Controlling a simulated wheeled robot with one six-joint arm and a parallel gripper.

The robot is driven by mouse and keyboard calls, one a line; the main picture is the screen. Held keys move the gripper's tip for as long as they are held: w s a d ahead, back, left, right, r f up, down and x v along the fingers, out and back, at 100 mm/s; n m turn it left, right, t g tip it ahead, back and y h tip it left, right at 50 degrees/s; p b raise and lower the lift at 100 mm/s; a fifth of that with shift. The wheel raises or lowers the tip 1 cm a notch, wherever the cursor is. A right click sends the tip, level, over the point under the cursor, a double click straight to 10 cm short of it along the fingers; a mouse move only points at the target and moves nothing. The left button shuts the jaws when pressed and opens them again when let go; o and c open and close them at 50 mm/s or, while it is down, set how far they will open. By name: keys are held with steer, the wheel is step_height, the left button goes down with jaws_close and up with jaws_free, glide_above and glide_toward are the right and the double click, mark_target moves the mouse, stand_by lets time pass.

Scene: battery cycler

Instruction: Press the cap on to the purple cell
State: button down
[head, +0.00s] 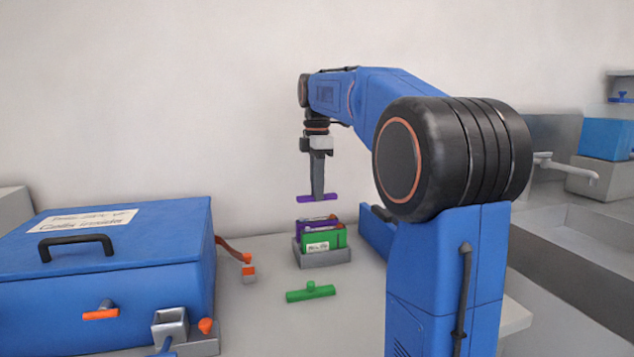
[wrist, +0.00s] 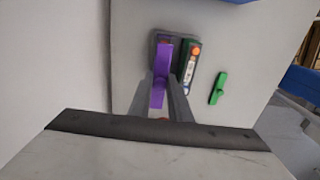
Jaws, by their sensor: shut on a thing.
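My gripper (head: 318,190) points straight down and is shut on the purple cap (head: 329,197), a short bar held level. In the head view the cap is above the purple cell (head: 302,226), with a visible gap between them. The purple cell stands upright in a grey holder (head: 323,260), behind the green cell (head: 327,240), which partly hides it. In the wrist view the purple cap (wrist: 160,88) lies between my two fingers (wrist: 163,82), roughly in line with the purple cell's slot. The cap hides much of the cell there.
A loose green cap (head: 310,293) lies on the table in front of the holder. A large blue case (head: 110,255) with a black handle stands at left. An orange-ended strap (head: 248,268) is beside it. A sink and tap (head: 570,168) are at right.

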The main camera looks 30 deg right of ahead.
steer(key=shift+f, duration=1.95)
steer(key=shift+f, duration=0.65)
stand_by(1.3)
steer(key=c, duration=1.1)
jaws_free()
steer(key=shift+r, duration=0.1)
steer(key=shift+r, duration=3.45)
jaws_close()
